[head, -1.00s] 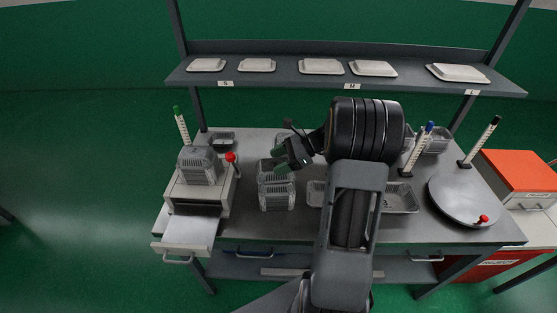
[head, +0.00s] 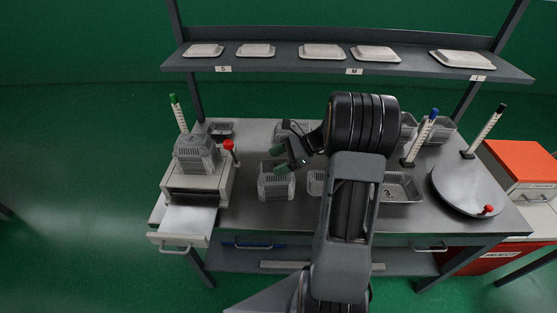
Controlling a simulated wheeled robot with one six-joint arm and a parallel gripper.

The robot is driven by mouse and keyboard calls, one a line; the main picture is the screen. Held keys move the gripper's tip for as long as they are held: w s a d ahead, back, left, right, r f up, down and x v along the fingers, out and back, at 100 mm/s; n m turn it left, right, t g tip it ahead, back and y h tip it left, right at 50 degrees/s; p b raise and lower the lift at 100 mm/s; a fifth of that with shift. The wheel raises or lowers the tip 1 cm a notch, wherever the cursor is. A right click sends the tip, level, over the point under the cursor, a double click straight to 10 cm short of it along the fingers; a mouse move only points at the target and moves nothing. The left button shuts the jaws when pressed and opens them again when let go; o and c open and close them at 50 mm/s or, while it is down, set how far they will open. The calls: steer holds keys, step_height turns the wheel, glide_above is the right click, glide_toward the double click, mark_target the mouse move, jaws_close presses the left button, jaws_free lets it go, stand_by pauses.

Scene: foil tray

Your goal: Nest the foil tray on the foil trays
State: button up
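A stack of grey ribbed foil trays (head: 277,188) stands on the worktable left of centre in the head view. How many trays are in it is not clear. My gripper (head: 278,159), with green fingertips, is just over the back of the stack's rim. Its fingers look spread apart, with a gap between them. No tray shows raised off the stack in the gripper. Part of the rim is hidden behind the fingers.
On the left, more foil trays (head: 196,153) sit on a box with an open drawer (head: 184,222). A tray marked 3 (head: 402,188) and a round plate (head: 468,190) lie to the right. Marked posts (head: 422,138) stand upright. A shelf (head: 310,54) with lids spans the back.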

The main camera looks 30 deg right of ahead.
steer(key=o, duration=0.4)
steer(key=shift+c, duration=0.2)
steer(key=v, duration=1.3)
steer(key=shift+d+r+b, duration=0.25)
steer(key=shift+r+b, duration=0.05)
steer(key=shift+b, duration=0.05)
steer(key=shift+s, duration=0.15)
steer(key=s+a+f+n+g+h, duration=0.2)
steer(key=s+f+n+h, duration=0.2)
steer(key=f+n+h, duration=0.15)
steer(key=s+a+r+n+h, duration=0.1)
steer(key=s+a+n+h, duration=0.1)
steer(key=a+n, duration=0.3)
steer(key=s+a+r+n+t+h, duration=0.1)
steer(key=s+a+r+n+h, duration=0.1)
steer(key=a+n, duration=0.3)
steer(key=s+a+r+n+h, duration=0.2)
steer(key=a+n, duration=0.4)
steer(key=a, duration=0.3)
steer(key=shift+s+a+r+t, duration=0.2)
steer(key=shift+s+a+t, duration=0.2)
steer(key=shift+s, duration=0.4)
